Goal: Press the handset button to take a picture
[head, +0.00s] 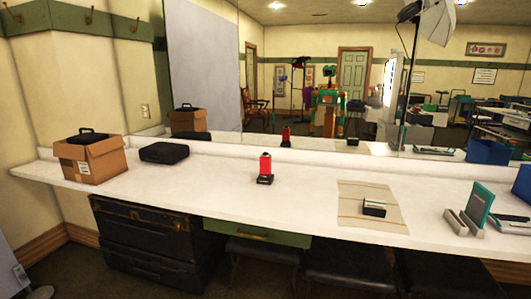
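A red upright device with a black base (265,168) stands near the middle of the white counter. It may be the handset, but its button is too small to make out. A small dark block with a pale top (374,208) lies on a beige mat (350,225) to its right. Neither of my grippers shows directly. The mirror shows a small green and orange robot figure, whose hands are too small to read.
The white counter (220,185) is clear around the red device. A cardboard box (95,160) and a black case (164,152) stand at left. A teal panel in a stand (478,207) and a blue bin (523,183) are at right. Drawers and dark seats are below; a mirror is behind.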

